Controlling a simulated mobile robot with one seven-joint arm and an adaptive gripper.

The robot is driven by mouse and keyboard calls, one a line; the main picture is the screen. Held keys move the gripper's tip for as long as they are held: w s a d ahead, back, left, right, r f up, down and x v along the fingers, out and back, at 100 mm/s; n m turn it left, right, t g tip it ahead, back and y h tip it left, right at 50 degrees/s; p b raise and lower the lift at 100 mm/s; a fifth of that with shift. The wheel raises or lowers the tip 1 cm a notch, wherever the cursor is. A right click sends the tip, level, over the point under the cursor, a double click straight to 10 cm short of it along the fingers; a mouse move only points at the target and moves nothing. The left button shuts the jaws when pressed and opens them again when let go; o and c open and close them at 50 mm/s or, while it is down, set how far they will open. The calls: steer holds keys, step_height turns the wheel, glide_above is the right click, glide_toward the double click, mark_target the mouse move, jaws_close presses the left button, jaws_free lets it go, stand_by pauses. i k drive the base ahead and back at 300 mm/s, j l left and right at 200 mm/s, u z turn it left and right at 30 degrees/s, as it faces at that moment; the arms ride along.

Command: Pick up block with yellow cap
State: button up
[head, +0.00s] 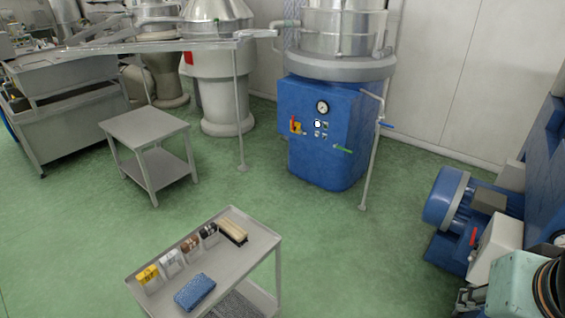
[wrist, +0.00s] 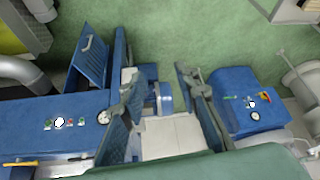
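The block with the yellow cap (head: 148,275) stands at the left end of a row of small blocks on a grey trolley's top shelf (head: 226,264) in the head view. Next to it in the row are a block with a white cap (head: 170,262), one with a brown cap (head: 190,246) and one with a black cap (head: 208,235). My gripper (wrist: 158,80) is open and empty in the wrist view, its two fingers well apart. The wrist view shows none of the blocks.
A blue sponge or cloth (head: 195,291) lies in front of the row, and a wooden brush (head: 233,231) lies at its right end. A grey side table (head: 145,123), a blue machine cabinet (head: 322,150) and a blue motor (head: 446,197) stand around. Green floor (head: 360,250) lies open between.

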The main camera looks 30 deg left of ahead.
mark_target(152, 271)
steer(key=j+u, duration=0.1)
steer(key=u, duration=2)
